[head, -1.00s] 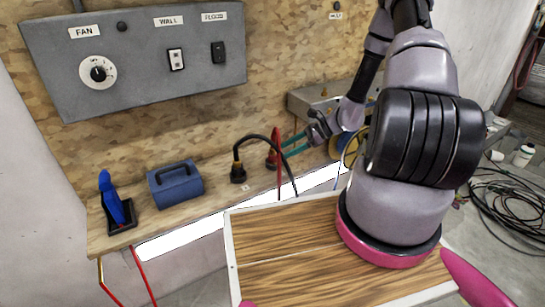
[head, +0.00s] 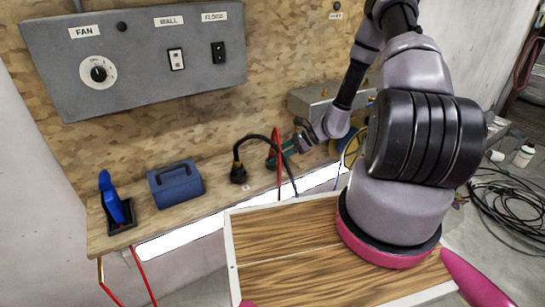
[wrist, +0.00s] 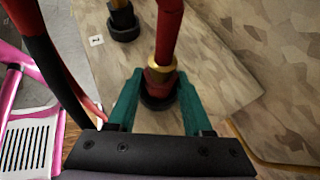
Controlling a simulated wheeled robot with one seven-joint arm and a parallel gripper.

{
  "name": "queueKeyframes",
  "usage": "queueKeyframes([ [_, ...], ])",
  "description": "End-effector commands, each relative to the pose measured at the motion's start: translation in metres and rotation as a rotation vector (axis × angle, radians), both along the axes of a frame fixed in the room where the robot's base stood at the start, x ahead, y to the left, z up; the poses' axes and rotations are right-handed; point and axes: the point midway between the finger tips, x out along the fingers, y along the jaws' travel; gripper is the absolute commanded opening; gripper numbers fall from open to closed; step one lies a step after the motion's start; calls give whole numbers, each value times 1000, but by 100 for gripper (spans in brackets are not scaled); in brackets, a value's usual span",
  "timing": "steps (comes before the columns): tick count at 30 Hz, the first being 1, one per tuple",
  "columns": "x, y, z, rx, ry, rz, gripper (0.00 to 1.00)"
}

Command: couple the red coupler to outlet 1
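The red coupler (wrist: 163,60) stands on the wooden shelf, with a gold band and a dark ring near its bottom. It also shows in the head view (head: 272,160), partly behind a red hose. My gripper (wrist: 160,82) has its two teal fingers on either side of the coupler's lower part, and they appear to touch it. In the head view my gripper (head: 280,154) reaches the coupler from the right. A small white label (wrist: 96,41) lies on the shelf beside a second, black-based connector (wrist: 123,25). Its number is too small to read surely. I cannot identify outlet 1.
The second connector's black cable (head: 255,139) arches close to the coupler. A blue box (head: 175,185) and a blue tool in a black holder (head: 114,205) stand left on the shelf (head: 215,200). A grey switch panel (head: 135,60) is above. A wood-topped table (head: 290,245) is in front.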

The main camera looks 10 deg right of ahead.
Motion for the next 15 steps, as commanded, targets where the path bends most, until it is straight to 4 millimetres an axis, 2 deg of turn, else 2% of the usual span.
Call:
queueKeyframes([
  [15, 1, 0, 15, 0, -1, 0, 0],
])
